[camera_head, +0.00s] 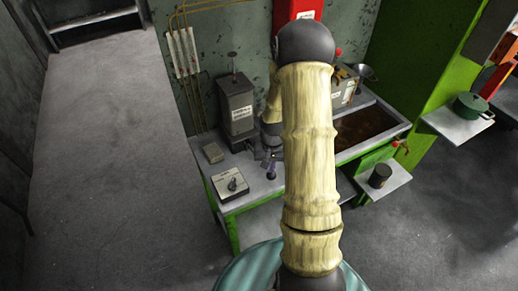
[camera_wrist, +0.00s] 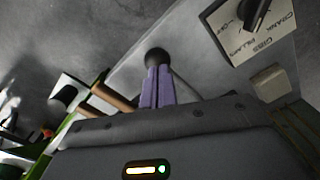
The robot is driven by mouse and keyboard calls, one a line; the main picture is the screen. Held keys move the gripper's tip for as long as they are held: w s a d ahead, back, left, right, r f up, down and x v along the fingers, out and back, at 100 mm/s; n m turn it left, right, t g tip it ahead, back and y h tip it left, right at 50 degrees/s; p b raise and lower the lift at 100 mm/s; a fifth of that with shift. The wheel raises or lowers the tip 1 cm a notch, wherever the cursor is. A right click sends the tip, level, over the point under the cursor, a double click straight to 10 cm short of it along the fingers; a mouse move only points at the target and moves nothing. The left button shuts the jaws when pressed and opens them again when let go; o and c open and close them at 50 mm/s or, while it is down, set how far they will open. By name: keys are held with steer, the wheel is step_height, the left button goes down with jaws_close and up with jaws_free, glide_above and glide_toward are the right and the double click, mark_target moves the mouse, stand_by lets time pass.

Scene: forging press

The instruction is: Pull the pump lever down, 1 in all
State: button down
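The pump lever shows as a dark ball knob (camera_wrist: 156,57) on a thin grey rod in the wrist view. The rod runs back toward my gripper and is partly hidden. My gripper's two purple fingers (camera_wrist: 156,84) lie close together, with their tips at the knob. They look shut on the lever just by the knob, though the contact itself is hidden. In the head view my gripper (camera_head: 271,167) is small, low over the front of the bench, partly behind my arm. The rest of the lever cannot be made out there.
A grey box with a rod on top (camera_head: 237,105) stands on the green-framed bench. A switch plate (camera_head: 230,184) and a small block (camera_head: 213,153) sit at its left front. A dark basin (camera_head: 365,128) is at right. A shelf holds a black cup (camera_head: 380,175).

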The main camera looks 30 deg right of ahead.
step_height(320, 180, up, 8)
steer(key=w+p, duration=0.1)
steer(key=p, duration=0.4)
steer(key=shift+w+p, duration=0.25)
steer(key=shift+p, duration=0.1)
stand_by(0.5)
steer(key=s+a+r+n+t+b, duration=0.2)
steer(key=s+a+r+n, duration=0.3)
steer(key=s+a+r, duration=0.7)
steer(key=shift+s+a+n+t+b, duration=0.2)
steer(key=shift+a+n+t+b, duration=0.1)
steer(key=shift+a+b, duration=0.6)
stand_by(0.8)
